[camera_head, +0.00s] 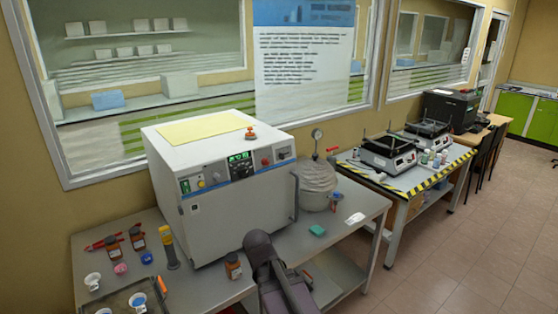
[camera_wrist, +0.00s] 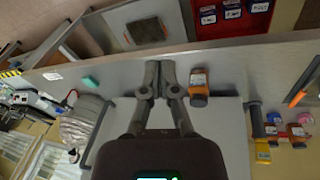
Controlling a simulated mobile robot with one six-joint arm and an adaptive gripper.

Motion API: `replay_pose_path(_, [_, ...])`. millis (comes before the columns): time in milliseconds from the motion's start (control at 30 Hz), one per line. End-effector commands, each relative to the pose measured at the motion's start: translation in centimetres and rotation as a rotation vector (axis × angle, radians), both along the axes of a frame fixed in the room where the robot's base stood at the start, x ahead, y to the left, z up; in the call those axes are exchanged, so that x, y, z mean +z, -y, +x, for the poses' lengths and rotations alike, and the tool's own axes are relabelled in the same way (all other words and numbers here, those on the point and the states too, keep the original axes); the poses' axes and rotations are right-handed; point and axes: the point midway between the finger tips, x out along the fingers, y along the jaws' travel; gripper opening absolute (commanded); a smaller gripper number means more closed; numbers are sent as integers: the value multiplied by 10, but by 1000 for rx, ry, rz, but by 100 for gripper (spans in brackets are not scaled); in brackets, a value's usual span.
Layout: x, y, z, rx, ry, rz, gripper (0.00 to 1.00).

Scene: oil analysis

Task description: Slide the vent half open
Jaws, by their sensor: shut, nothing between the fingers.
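A white oven-like cabinet (camera_head: 215,170) stands on the grey bench, with a green display and knobs on its front. A small orange-red knob (camera_head: 250,133) sits on its top near the right front edge; it may belong to the vent, but I cannot tell its setting. The cabinet's pale surface (camera_wrist: 225,125) also shows in the wrist view, where the orange-red knob cannot be made out. My gripper (camera_wrist: 159,70) is shut and empty, in front of the cabinet and beside a brown bottle (camera_wrist: 198,85). In the head view my dark arm stands low in front of the cabinet and hides its fingertips.
The brown bottle (camera_head: 233,266) stands near the bench's front edge. A grey rounded vessel with a gauge (camera_head: 317,184) is right of the cabinet, with a green block (camera_head: 317,230) before it. Bottles, cups and a yellow-topped tool (camera_head: 168,245) crowd the left. Space above the cabinet is clear.

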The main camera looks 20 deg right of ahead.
Motion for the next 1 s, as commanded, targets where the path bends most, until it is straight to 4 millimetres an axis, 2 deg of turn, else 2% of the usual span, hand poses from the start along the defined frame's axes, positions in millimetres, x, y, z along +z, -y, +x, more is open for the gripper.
replay_pose_path(33, [5, 12, 17, 4, 37, -53, 0])
replay_pose_path(200, [27, 56, 68, 41, 178, -264, 0])
replay_pose_path(500, [87, 114, 152, 189, 394, -639, 0])
replay_pose_path(733, [138, 135, 211, 370, 514, -910, 0])
replay_pose_path(1000, [183, 137, 268, 625, 591, -1172, 0])
